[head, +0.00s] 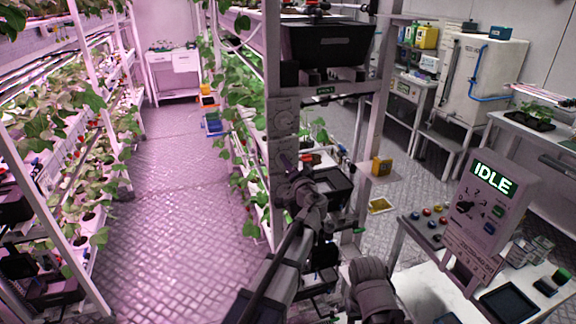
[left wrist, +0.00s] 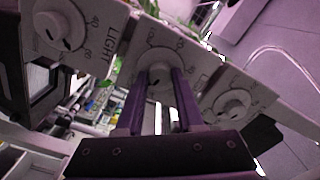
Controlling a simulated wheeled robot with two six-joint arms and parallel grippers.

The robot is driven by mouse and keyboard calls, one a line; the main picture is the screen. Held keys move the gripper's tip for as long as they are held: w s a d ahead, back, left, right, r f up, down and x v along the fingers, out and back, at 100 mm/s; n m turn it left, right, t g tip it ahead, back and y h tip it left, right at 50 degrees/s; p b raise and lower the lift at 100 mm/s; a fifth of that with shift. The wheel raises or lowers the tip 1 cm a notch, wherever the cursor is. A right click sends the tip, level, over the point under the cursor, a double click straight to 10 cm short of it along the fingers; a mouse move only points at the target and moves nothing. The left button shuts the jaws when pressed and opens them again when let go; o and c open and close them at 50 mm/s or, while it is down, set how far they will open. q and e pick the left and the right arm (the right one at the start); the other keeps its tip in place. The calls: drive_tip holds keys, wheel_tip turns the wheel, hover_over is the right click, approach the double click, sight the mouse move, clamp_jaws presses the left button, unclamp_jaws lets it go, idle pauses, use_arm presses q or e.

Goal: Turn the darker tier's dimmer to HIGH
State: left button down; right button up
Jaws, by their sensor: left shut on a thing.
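In the left wrist view a pale panel bears three round dimmer dials in a row: a left dial (left wrist: 60,30), a middle dial (left wrist: 158,60) and a right dial (left wrist: 232,103). The word LIGHT is printed between the left and middle dials. My left gripper (left wrist: 160,74) has its two purple fingers around the middle dial's knob and is shut on it; they partly hide the knob, so its setting is unclear. In the head view the dial panel (head: 283,116) is on the rack's front post, and my left gripper (head: 288,166) is against its lower part.
Planted racks (head: 75,140) line the left of a clear metal aisle floor (head: 180,200). A black bin (head: 325,43) sits high on the rack.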

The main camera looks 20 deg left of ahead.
use_arm(q)
drive_tip(key=m, duration=0.6)
drive_tip(key=shift+m, duration=0.3)
idle(0.4)
drive_tip(key=c, duration=0.5)
unclamp_jaws()
drive_tip(key=shift+v, duration=3.9)
